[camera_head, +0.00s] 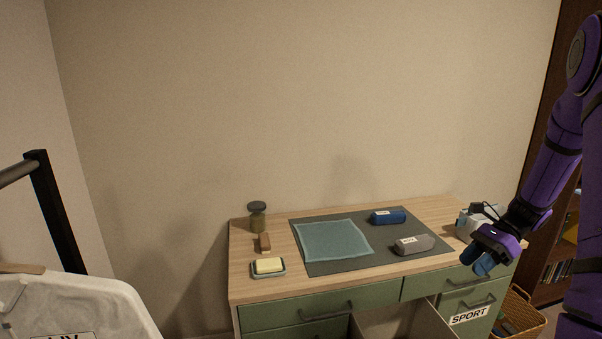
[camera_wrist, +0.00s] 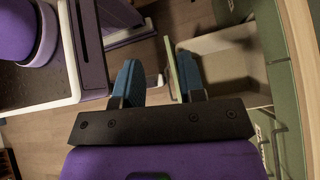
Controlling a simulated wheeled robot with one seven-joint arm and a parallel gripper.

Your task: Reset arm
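My gripper (camera_head: 478,264) is at the end of my purple arm, at the right front corner of the wooden-topped desk (camera_head: 262,289) in the head view. Its two blue fingers are apart in the wrist view (camera_wrist: 160,82), with nothing held between them. A pulled-out drawer (camera_wrist: 222,62) with a green front shows beyond the right finger in the wrist view. I cannot tell whether the finger touches the drawer front.
On the desk are a grey mat (camera_head: 334,266) with a teal cloth (camera_head: 333,241), a blue case (camera_head: 388,217) and a grey case (camera_head: 413,245). A soap dish (camera_head: 268,270) stands left. A wicker basket (camera_head: 522,318) and bookshelf (camera_head: 556,240) are at right.

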